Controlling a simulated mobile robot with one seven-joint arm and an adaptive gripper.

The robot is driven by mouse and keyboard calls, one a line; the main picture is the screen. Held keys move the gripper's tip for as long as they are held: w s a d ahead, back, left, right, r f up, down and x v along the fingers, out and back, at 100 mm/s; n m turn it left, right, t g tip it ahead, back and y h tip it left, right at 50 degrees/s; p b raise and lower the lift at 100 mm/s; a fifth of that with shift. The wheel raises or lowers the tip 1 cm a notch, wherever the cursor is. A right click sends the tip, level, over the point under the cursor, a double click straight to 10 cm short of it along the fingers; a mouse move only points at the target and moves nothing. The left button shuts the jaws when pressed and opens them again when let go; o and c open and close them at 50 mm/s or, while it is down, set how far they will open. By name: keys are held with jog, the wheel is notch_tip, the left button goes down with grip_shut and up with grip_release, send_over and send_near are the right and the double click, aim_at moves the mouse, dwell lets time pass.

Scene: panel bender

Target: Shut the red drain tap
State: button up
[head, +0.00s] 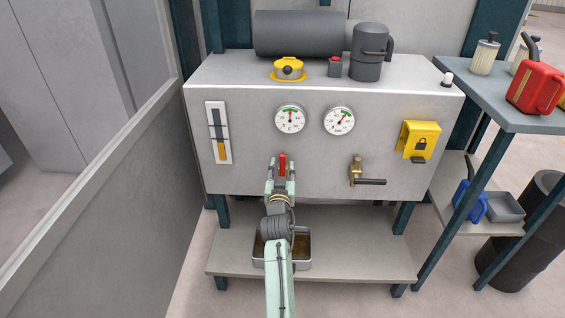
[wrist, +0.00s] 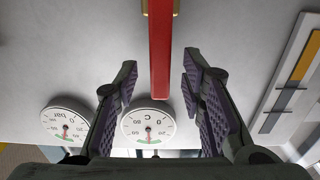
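The red lever of the drain tap (head: 282,163) stands upright on the front of the grey tank, below the gauges. In the wrist view the red lever (wrist: 160,50) runs from a brass part at the top edge to an end between my fingers. My gripper (head: 281,184) is in front of the lever. In the wrist view my gripper (wrist: 160,72) is open, with one finger on each side of the lever and a gap on both sides. The tap's body is mostly hidden behind my gripper in the head view.
A brass valve with a dark horizontal lever (head: 370,181) is to the right. Two dials, a level gauge (head: 218,132) and a yellow lock box (head: 418,140) are on the tank front (head: 250,177). A metal tray (head: 303,263) with brownish contents sits on the lower shelf (head: 370,262).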

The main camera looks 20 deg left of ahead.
jog(key=shift+x, duration=1.05)
grip_shut()
